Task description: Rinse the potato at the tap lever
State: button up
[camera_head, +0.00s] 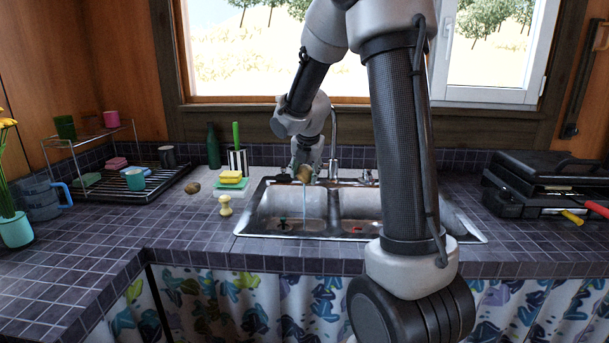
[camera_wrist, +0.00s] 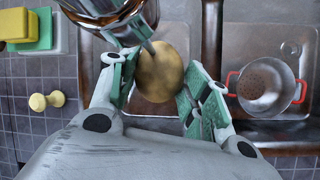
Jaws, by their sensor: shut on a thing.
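My gripper (camera_head: 303,165) is over the left basin of the sink (camera_head: 262,222), beside the tap (camera_head: 333,150). Its green-padded fingers (camera_wrist: 158,84) are shut on a brown potato (camera_wrist: 164,70), one on each side. The potato (camera_head: 304,174) is held up in the air, clear of the basin floor. A thin bluish stream of water (camera_head: 305,208) runs down below it. In the wrist view the shiny tap spout (camera_wrist: 122,24) is close to the potato, and the stream meets its upper left side. A small tap handle (camera_head: 368,177) stands right of the tap.
A colander (camera_wrist: 264,88) with red handles sits in the right basin. Left of the sink are a pale yellow knobbed thing (camera_head: 225,205), a yellow and green sponge stack (camera_head: 231,178) and a brown lump (camera_head: 192,188). A dish rack (camera_head: 125,190) stands left; a black grill (camera_head: 540,180) right.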

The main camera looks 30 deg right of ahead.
dwell(0.4)
jog(key=shift+s+d, duration=0.2)
jog(key=shift+d, duration=0.25)
jog(key=shift+a, duration=0.15)
jog(key=shift+w+a, duration=0.25)
jog(key=shift+a, duration=0.15)
jog(key=shift+d, duration=0.1)
jog(key=shift+s+d, duration=0.25)
jog(key=shift+d, duration=0.2)
